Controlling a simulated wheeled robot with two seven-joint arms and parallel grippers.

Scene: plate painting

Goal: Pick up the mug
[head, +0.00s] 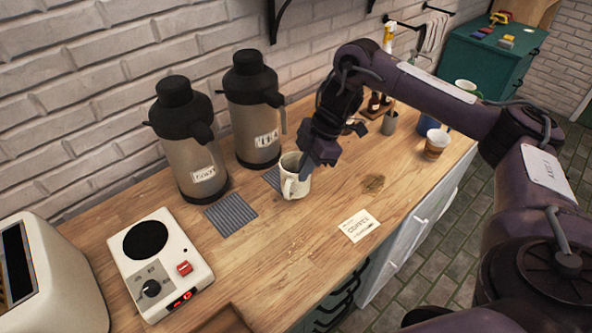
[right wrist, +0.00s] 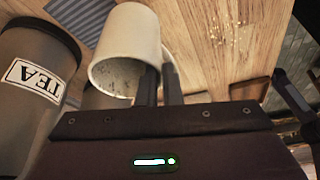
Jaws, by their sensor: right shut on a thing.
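The mug (head: 291,179) is cream-coloured, with its handle facing the front left in the head view. It is upright at the counter, close to a grey ribbed mat; I cannot tell whether it touches the wood. In the right wrist view the mug (right wrist: 127,45) fills the upper middle, with its open mouth toward the camera and dark specks inside. My right gripper (head: 311,160) is shut on the mug's wall at its right side. In the right wrist view one finger of the gripper (right wrist: 158,84) is inside the rim and one outside. My left gripper is not in view.
Two flasks (head: 184,150) stand behind and left of the mug. A hot plate (head: 160,262) and a toaster (head: 45,275) are at the front left. A paper card (head: 359,226) lies to the right.

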